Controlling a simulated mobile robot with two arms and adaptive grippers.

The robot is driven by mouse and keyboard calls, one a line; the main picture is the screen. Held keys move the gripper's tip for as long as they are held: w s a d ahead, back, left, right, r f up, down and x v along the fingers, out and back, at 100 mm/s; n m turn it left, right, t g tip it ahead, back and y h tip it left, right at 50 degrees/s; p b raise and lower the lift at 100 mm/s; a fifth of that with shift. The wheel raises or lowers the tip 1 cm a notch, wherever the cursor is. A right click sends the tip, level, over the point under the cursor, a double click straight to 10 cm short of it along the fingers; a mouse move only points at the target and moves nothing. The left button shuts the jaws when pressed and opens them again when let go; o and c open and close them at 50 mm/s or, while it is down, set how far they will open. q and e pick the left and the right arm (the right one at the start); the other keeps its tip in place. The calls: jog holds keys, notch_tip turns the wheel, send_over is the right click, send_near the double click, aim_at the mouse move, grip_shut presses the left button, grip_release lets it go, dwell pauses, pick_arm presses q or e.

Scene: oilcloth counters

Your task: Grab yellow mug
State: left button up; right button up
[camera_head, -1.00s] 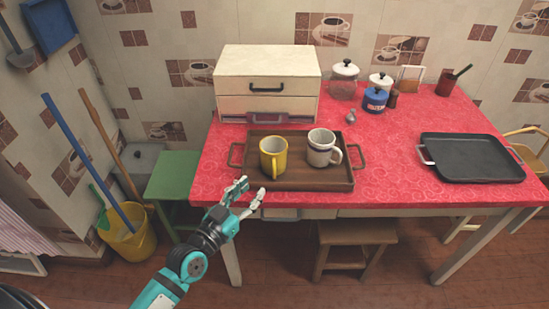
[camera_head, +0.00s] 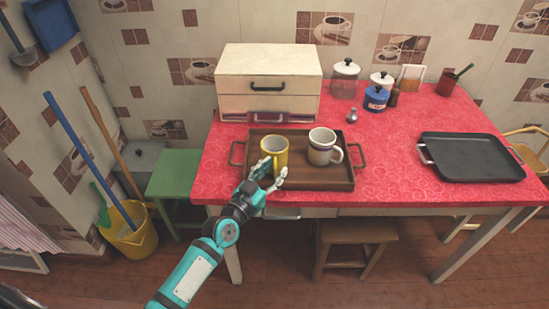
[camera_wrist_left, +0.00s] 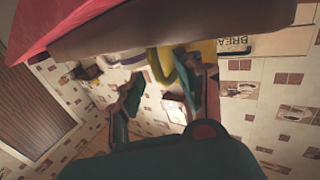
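The yellow mug (camera_head: 274,148) stands upright in the left part of the brown wooden tray (camera_head: 315,182) on the red table. My left gripper (camera_head: 272,172) is at the mug's near side, over the tray's front edge, and covers its lower front. Its two fingers are apart. In the left wrist view my left gripper (camera_wrist_left: 165,90) is open, with yellow of the mug (camera_wrist_left: 206,50) between and behind the fingers. I cannot tell whether a finger touches the mug. My right gripper is not in view.
A white mug with a dark band (camera_head: 322,150) stands close to the right in the tray. A cream drawer box (camera_head: 268,75) stands behind. Canisters (camera_head: 345,82) stand at the back, a black tray (camera_head: 472,157) at the right. A wooden stool (camera_head: 357,235) is below.

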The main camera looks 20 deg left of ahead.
pick_arm(q)
grip_shut()
jog(key=shift+r, duration=0.15)
dwell(0.4)
